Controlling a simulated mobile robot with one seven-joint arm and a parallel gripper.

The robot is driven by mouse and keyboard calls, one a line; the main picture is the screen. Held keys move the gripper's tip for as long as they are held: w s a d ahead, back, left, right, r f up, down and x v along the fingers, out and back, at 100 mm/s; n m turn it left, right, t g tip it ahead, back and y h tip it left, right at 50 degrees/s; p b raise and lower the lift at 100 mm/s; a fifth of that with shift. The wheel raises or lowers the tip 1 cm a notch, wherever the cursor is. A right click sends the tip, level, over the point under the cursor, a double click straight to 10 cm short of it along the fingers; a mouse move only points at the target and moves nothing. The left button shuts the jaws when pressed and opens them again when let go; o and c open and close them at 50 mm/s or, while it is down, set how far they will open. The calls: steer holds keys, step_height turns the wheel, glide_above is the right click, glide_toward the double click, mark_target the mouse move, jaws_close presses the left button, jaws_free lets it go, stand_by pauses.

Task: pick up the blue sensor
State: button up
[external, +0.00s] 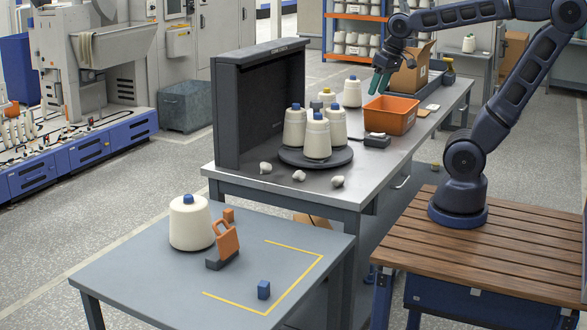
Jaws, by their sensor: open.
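A small dark blue block (263,290), the likely blue sensor, stands on the grey front table (160,291). It is inside the corner of a yellow tape outline, with nothing touching it. My gripper (379,83) is far from it, raised over the back part of the long metal bench. Its green fingers point down near a cardboard box and an orange bin. It is open, and I see nothing held between the fingers.
An orange bracket-like tool (226,238) and a yarn cone (190,224) stand left of the block. On the bench (385,165), several cones stand on a dark round plate (291,157) before a black panel (262,105). The orange bin (390,115) and cardboard box (409,76) stand farther back.

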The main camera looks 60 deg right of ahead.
steer(key=w+a+f+m+g, duration=0.1)
steer(key=w+a+f+m, duration=0.2)
steer(key=w+a, duration=0.4)
steer(key=w+a+f+m+g+h, duration=0.15)
steer(key=w+a+f, duration=0.3)
steer(key=a, duration=0.55)
steer(key=w+a+f+m+g+y, duration=0.1)
steer(key=w+a+f+m+g, duration=0.15)
steer(key=w+a, duration=0.45)
steer(key=m+t+h, duration=0.2)
steer(key=m+h, duration=0.3)
steer(key=m, duration=0.3)
glide_toward(263, 284)
steer(key=f, duration=0.1)
steer(key=x, duration=0.5)
steer(key=shift+s, duration=0.25)
steer(key=shift+w+x, duration=0.1)
steer(key=shift+x, duration=1.25)
steer(key=shift+w+x, duration=0.15)
steer(key=shift+x, duration=1.15)
steer(key=shift+d, duration=0.1)
steer(key=c, duration=1.1)
